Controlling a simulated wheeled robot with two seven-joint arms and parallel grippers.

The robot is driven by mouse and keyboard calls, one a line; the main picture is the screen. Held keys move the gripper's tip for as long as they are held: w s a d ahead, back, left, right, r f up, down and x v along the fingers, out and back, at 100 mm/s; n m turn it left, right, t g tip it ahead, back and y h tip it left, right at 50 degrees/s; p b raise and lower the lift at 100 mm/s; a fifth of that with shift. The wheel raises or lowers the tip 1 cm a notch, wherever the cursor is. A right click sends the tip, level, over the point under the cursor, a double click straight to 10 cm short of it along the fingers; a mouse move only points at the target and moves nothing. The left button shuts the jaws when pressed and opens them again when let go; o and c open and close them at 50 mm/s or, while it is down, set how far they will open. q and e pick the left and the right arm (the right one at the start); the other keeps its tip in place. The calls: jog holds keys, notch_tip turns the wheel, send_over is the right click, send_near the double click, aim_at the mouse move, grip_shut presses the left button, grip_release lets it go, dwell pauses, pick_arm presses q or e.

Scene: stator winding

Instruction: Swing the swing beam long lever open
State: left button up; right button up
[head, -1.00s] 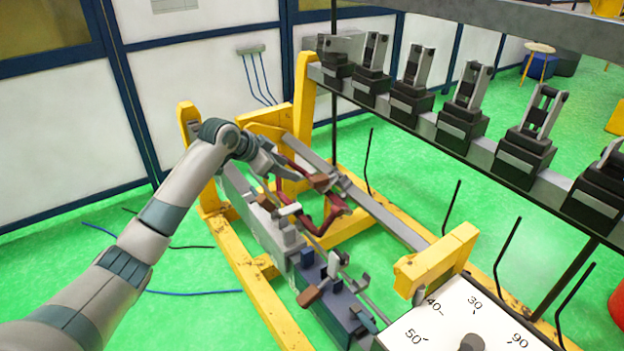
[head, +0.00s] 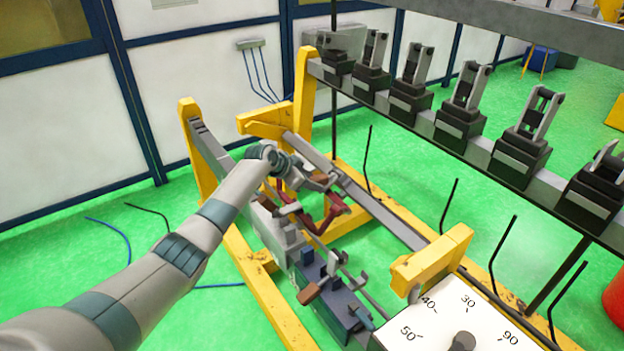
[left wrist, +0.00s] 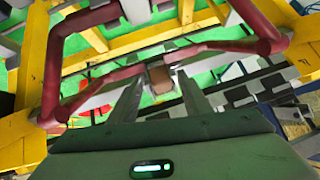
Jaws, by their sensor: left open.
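My left gripper (head: 318,182) is over the far part of the winding machine, beside a red bent bar frame (head: 335,215). In the left wrist view its two fingers (left wrist: 160,97) are apart, with a brown handle block (left wrist: 160,78) showing between and beyond their tips. I cannot tell if they touch it. The red bar frame (left wrist: 62,65) spans both sides of that view. Another brown-ended lever (head: 309,293) sits nearer on the machine. I cannot tell for sure which part is the long lever. My right gripper is out of view.
Yellow frame posts (head: 190,140) and a yellow block (head: 432,262) surround the machine. A rail with several black clamps (head: 465,105) runs along the right. A white dial plate (head: 475,320) is at the near right. Green floor (head: 420,185) shows between.

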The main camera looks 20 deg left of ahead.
pick_arm(q)
jog(key=shift+w+d+f, duration=0.15)
jog(key=shift+w+f, duration=0.15)
jog(key=shift+f, duration=0.05)
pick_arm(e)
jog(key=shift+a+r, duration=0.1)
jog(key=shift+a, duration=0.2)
